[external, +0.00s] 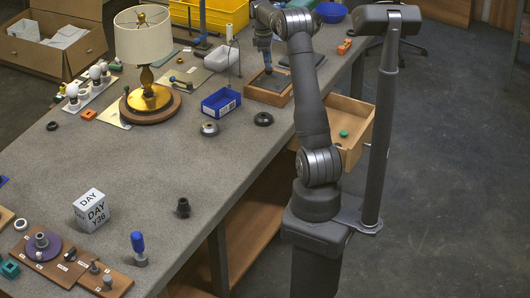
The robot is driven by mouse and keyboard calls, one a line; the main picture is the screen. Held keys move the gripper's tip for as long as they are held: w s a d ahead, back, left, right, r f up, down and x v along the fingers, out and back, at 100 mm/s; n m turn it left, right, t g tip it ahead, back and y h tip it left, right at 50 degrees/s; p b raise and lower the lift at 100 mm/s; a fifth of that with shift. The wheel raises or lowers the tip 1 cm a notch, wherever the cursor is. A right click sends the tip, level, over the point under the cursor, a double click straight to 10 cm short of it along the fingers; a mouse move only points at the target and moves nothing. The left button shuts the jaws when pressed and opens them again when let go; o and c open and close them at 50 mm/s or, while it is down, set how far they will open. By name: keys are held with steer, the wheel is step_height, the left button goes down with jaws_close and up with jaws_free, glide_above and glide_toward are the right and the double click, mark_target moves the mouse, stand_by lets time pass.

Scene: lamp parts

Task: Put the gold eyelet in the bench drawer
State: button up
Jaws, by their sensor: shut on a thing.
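My gripper (267,71) points down over a shallow wooden tray (250,97) with a dark inside, near the right side of the bench. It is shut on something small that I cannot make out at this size. I cannot pick out the gold eyelet anywhere with certainty. The bench drawer (357,153) is a light wooden box pulled open on the right side of the bench. A small green round thing (344,134) lies in it. The drawer is to the right of and below my gripper, and my arm hides its left part.
A blue bin (221,103) stands left of the wooden tray. Dark rings (263,119) lie in front of it. A gold lamp with a white shade (143,40) stands farther left. A dark post (378,130) rises right of the drawer. The middle of the bench is mostly clear.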

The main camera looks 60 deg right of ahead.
steer(key=s+d+m, duration=0.2)
steer(key=s+d, duration=1)
steer(key=s, duration=0.2)
steer(key=m, duration=0.3)
glide_above(347, 131)
steer(key=shift+n+y, duration=0.3)
steer(key=f, duration=3.1)
steer(key=shift+w+d, duration=0.2)
steer(key=o, duration=0.9)
steer(key=shift+f, duration=0.1)
steer(key=shift+o, duration=0.2)
step_height(347, 131, up, 12)
steer(key=w, duration=0.1)
steer(key=shift+w, duration=0.25)
